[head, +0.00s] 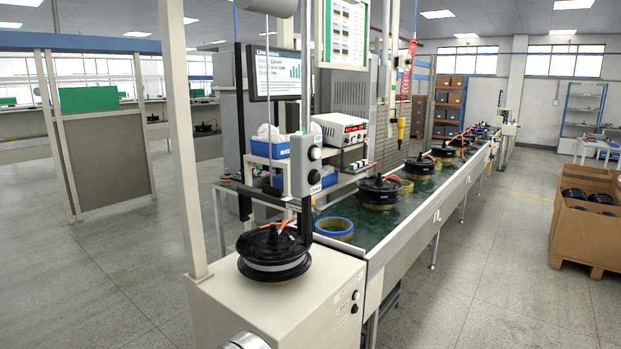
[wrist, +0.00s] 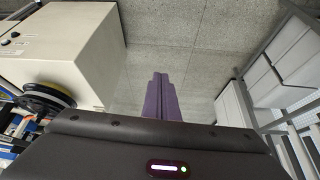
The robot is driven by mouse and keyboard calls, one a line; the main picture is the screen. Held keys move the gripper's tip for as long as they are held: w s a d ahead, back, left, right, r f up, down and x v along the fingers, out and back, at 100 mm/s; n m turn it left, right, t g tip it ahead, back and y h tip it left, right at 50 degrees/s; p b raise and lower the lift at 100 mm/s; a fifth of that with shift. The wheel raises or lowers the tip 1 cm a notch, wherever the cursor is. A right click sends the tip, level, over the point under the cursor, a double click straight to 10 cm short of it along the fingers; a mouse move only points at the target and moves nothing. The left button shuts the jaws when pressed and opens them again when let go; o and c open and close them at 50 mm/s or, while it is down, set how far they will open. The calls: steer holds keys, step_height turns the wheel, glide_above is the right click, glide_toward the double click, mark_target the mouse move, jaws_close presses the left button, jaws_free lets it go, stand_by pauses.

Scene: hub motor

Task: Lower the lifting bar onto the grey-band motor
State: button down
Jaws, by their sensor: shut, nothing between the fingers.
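The grey-band motor (head: 274,253) is a black disc with a pale grey band. It sits flat on the cream cabinet (head: 330,285), with orange cable on its top. A dark upright post (head: 305,215) with a grey control box (head: 305,166) stands behind it. A thin vertical rod or cable (head: 268,110) hangs from a grey cylinder (head: 272,5) above; I cannot tell which part is the lifting bar. My gripper (wrist: 160,78) shows in the wrist view as purple fingers, shut and empty, over bare floor.
A green conveyor (head: 385,215) with several motors runs back right from the cabinet; a blue ring (head: 334,228) lies near its front end. A white upright post (head: 182,140) stands at the cabinet's left. A cardboard box (head: 590,225) is at right.

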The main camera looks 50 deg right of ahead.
steer(key=shift+w, duration=0.2)
steer(key=w+d+r+n+t+h, duration=0.2)
steer(key=w+d+r+t+h, duration=0.3)
steer(key=d+r, duration=0.6)
steer(key=w+d+r+n+t, duration=0.25)
steer(key=w+d+r, duration=0.6)
steer(key=r, duration=0.55)
steer(key=w+d+r+n+t+h, duration=0.1)
steer(key=w+d+r+t+h, duration=0.35)
steer(key=d+r, duration=0.65)
steer(key=s+d+f+m+g+h, duration=0.1)
steer(key=s+d+f+m, duration=0.1)
steer(key=s+d+f, duration=0.3)
steer(key=s+d+f+m+g+h, duration=0.1)
steer(key=s+d+f, duration=0.4)
steer(key=d, duration=0.8)
step_height(320, 180, down, 3)
steer(key=shift+s+r+m+g, duration=0.2)
steer(key=shift+m+g, duration=0.15)
steer(key=shift+g, duration=0.25)
steer(key=shift+w+d+h, duration=0.1)
steer(key=shift+w+h, duration=0.05)
steer(key=shift+h, duration=0.1)
